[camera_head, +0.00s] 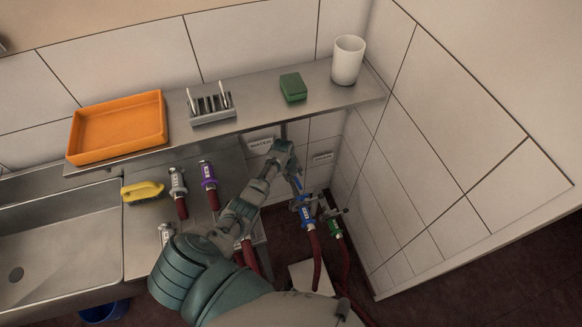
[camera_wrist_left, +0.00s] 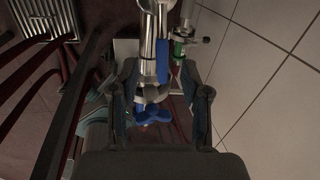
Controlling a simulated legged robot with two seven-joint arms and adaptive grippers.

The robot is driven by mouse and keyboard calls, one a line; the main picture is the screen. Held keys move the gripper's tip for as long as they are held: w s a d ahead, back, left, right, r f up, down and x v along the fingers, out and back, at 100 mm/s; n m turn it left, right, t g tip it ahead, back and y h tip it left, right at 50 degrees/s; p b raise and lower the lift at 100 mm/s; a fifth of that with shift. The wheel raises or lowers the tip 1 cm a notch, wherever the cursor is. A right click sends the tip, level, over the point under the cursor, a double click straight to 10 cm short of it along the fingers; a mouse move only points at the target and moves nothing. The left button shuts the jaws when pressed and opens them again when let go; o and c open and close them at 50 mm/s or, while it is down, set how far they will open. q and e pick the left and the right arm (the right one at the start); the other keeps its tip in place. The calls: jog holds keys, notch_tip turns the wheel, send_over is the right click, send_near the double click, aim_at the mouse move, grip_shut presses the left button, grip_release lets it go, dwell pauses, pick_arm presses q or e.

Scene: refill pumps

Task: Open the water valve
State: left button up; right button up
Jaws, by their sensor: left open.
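A metal valve with a blue handle and red hose (camera_head: 304,212) is by the back wall, right of my arm. In the left wrist view its blue handle (camera_wrist_left: 153,114) and silver pipe lie between the fingers of my left gripper (camera_wrist_left: 160,75). The gripper is open; I cannot tell whether a finger touches the valve. In the head view the left gripper (camera_head: 295,181) points down just above the blue valve, below the shelf. A wall label reading WATER (camera_head: 261,145) is partly covered by my gripper. My right gripper is not in view.
A green valve (camera_head: 335,228) is close on the right, near the tiled side wall. A metal shelf (camera_head: 255,122) overhangs, bearing an orange tray (camera_head: 119,126), a green sponge (camera_head: 293,87) and a white cup (camera_head: 347,60). Purple-collared nozzle (camera_head: 208,174) and sink are left.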

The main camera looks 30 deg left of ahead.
pick_arm(q)
notch_tip(320, 180, up, 7)
jog(key=s, duration=0.1)
jog(key=shift+a+r, duration=0.2)
jog(key=shift+a, duration=0.1)
jog(key=shift+s, duration=0.15)
